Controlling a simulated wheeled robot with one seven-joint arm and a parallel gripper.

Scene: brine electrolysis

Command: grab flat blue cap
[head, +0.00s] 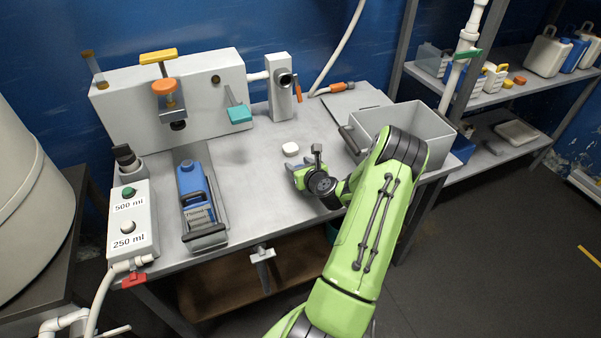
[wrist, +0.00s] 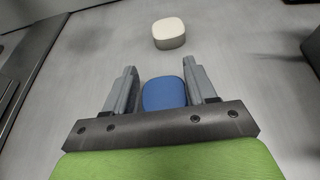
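The flat blue cap (wrist: 164,93) lies on the grey table top in the wrist view, with its near part hidden by my gripper's palm. My gripper (wrist: 160,80) is open, with one finger on each side of the cap. The right finger looks closer to it than the left one, and I cannot tell whether either touches it.
A white cap (wrist: 168,32) lies just beyond the fingertips; it also shows in the head view (head: 290,149). A grey open bin (head: 402,125) stands to the right of my gripper. A blue container (head: 191,180) stands on the left. The table middle is clear.

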